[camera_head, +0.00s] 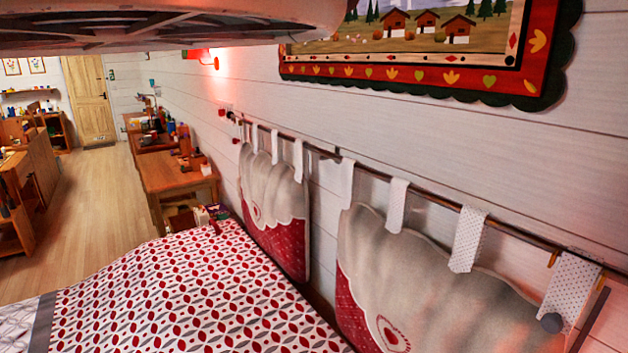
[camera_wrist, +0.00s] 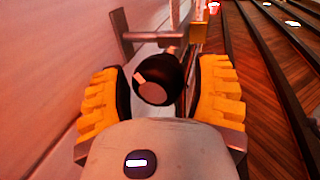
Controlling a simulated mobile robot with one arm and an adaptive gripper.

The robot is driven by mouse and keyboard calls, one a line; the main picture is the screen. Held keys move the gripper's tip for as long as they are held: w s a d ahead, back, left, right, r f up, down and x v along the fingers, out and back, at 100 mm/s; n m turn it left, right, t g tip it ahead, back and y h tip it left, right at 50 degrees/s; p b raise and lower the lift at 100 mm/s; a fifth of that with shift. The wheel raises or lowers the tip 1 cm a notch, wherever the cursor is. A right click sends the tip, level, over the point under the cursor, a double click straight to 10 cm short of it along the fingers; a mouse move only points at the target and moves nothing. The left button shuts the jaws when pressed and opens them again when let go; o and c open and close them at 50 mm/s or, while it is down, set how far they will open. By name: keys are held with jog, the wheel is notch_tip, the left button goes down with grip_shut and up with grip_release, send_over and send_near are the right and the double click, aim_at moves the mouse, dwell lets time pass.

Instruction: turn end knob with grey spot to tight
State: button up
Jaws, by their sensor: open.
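A dark round knob (camera_wrist: 158,82) shows in the wrist view with its end face towards the camera. The face has a dull grey-brown round patch, and a small pale mark sits at its upper left edge. My gripper (camera_wrist: 163,92) is open, with one yellow-padded finger on each side of the knob and visible space at both sides. I cannot tell how deep the knob lies between the fingers. My gripper is not clearly visible there.
A wooden curtain rod (camera_head: 420,193) runs along the white plank wall, with cushions (camera_head: 440,270) hanging from fabric loops. A metal bracket (camera_wrist: 124,36) stands behind the knob. A patterned bed (camera_head: 190,290) lies below the cushions. Open floor (camera_head: 100,200) is at the left.

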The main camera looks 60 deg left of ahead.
jog(key=shift+o, duration=0.2)
jog(key=shift+a, duration=0.2)
jog(key=c, duration=1)
